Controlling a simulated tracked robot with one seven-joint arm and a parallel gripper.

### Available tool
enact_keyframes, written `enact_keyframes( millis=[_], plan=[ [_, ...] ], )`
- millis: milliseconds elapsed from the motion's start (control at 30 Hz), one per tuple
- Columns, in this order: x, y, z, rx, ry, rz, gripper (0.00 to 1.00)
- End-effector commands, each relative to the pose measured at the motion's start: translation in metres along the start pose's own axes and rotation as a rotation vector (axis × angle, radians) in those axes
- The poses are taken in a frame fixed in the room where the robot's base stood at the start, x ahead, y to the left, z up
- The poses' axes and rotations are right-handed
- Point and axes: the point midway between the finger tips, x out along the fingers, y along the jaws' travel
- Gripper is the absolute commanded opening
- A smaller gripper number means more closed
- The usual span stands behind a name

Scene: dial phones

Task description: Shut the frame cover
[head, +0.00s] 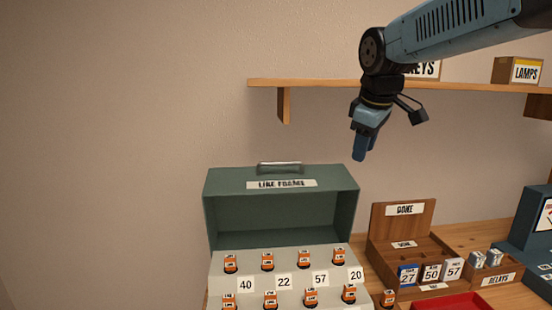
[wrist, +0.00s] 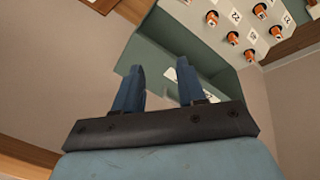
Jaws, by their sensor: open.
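The frame cover (head: 225,190) is a green hood with a metal handle (head: 280,167) on top and a label reading LINE FRAME. It stands raised at the back of the pale stepped frame (head: 225,284), whose orange-capped parts and number tags are exposed. My gripper (head: 360,155) hangs in the air above and to the right of the cover, apart from it. In the wrist view my gripper (wrist: 158,75) shows two separated blue fingers with nothing between them. The green cover (wrist: 165,50) and the frame's panel (wrist: 225,38) show beyond the fingers. The frame's lower part is cut off in the head view.
A wooden shelf (head: 300,84) with a LAMPS box (head: 517,70) runs behind my arm. Right of the frame stand a wooden DONE rack (head: 388,222), a RELAYS box (head: 495,278) and a red tray (head: 455,302). Left of the cover is bare wall.

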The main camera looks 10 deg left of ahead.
Motion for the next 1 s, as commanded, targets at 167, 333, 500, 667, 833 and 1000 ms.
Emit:
enact_keyframes(
  millis=[167, 333, 500, 667, 833, 1000],
  plan=[
    [0.018, 0.004, -0.077, -0.261, 0.002, -0.025, 0.40],
    [0.038, -0.002, -0.146, -0.498, 0.008, -0.044, 0.40],
    [0.054, -0.015, -0.195, -0.673, 0.015, -0.057, 0.40],
    [0.062, -0.022, -0.218, -0.757, 0.019, -0.062, 0.40],
    [0.070, -0.025, -0.224, -0.783, 0.019, -0.064, 0.40],
    [0.090, -0.026, -0.224, -0.782, 0.018, -0.066, 0.40]
  ],
)
